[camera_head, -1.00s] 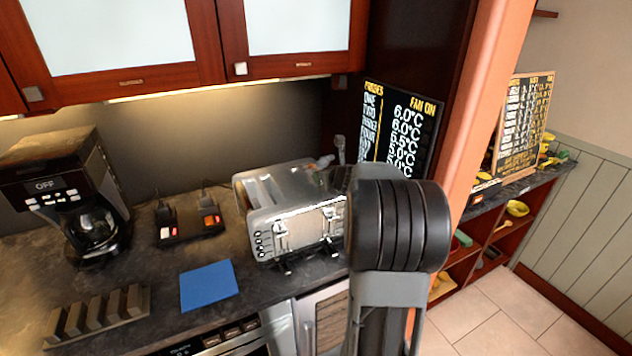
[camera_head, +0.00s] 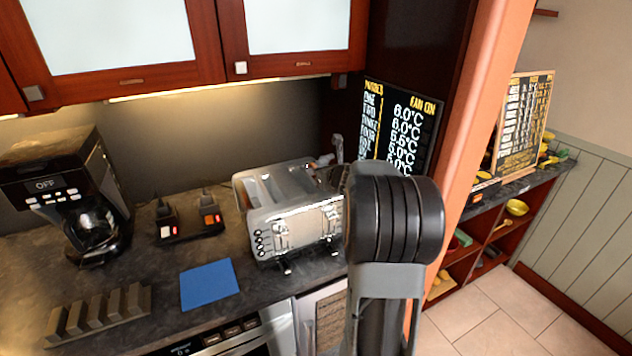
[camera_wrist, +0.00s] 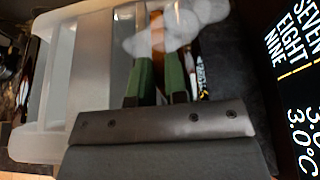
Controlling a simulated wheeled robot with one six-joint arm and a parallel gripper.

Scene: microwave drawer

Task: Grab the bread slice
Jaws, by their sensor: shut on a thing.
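My gripper (camera_wrist: 159,80) shows in the wrist view as two green fingers close together. They are shut on a thin orange-brown strip, the bread slice (camera_wrist: 157,42), seen edge-on between them. Most of the slice is hidden by the fingers and by pale, blurred round shapes near the tips. A silver toaster (camera_head: 292,222) stands on the counter in the head view, left of my arm. In the head view my arm hides the gripper and the slice. I cannot tell whether the slice touches anything else.
A coffee maker (camera_head: 62,190), a black device with two plugs (camera_head: 188,222), a blue mat (camera_head: 209,285) and a dark slotted rack (camera_head: 98,312) are on the counter. A menu board (camera_head: 402,125) stands behind my arm. Wall cabinets (camera_head: 290,38) hang above.

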